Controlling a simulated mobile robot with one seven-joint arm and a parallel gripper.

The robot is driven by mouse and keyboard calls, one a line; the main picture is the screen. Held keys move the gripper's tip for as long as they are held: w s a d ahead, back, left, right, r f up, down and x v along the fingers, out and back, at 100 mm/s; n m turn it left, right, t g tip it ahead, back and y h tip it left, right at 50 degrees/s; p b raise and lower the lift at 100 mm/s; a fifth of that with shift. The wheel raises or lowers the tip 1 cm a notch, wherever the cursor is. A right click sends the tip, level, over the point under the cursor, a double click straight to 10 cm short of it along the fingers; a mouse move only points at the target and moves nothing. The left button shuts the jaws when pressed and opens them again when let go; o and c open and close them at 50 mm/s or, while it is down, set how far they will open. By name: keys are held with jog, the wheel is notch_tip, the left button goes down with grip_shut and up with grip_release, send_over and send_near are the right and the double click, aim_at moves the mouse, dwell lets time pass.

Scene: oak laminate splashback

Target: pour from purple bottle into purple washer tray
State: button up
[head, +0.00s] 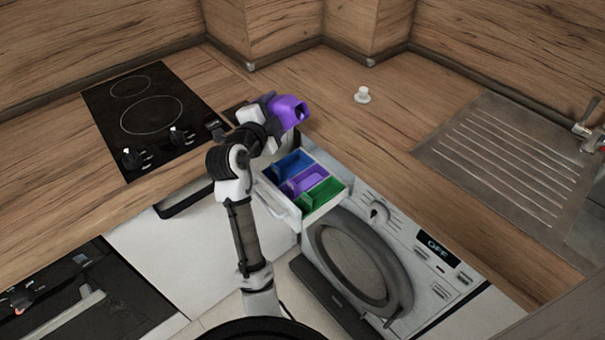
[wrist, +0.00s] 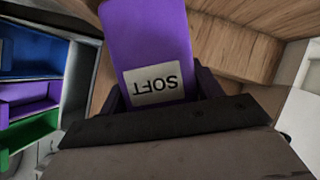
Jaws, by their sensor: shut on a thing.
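My gripper (wrist: 160,98) is shut on the purple bottle (head: 290,110), which carries a white label reading SOFT in the wrist view (wrist: 150,35). The bottle is tilted onto its side, its dark open mouth facing right, above and behind the pulled-out washer drawer. The purple washer tray (head: 305,180) is the middle compartment, between a blue one (head: 290,163) and a green one (head: 319,195). It also shows at the left of the wrist view (wrist: 28,98). No liquid is visible leaving the bottle. The gripper's fingers are largely hidden in the head view.
A white cap (head: 362,95) stands on the wooden counter (head: 400,130) at the right. The washing machine (head: 355,255) is below, its drawer open. A black hob (head: 150,115) lies at the left and a sink drainer (head: 505,155) at the right.

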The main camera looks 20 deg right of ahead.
jog(key=shift+w+f+m+t+b, duration=0.1)
jog(key=shift+f+m+t+b, duration=0.5)
jog(key=shift+b, duration=1.05)
dwell(1.1)
jog(key=shift+a+f+m+b, duration=0.1)
jog(key=shift+f+m+b, duration=0.05)
jog(key=shift+m+b, duration=0.35)
dwell(0.8)
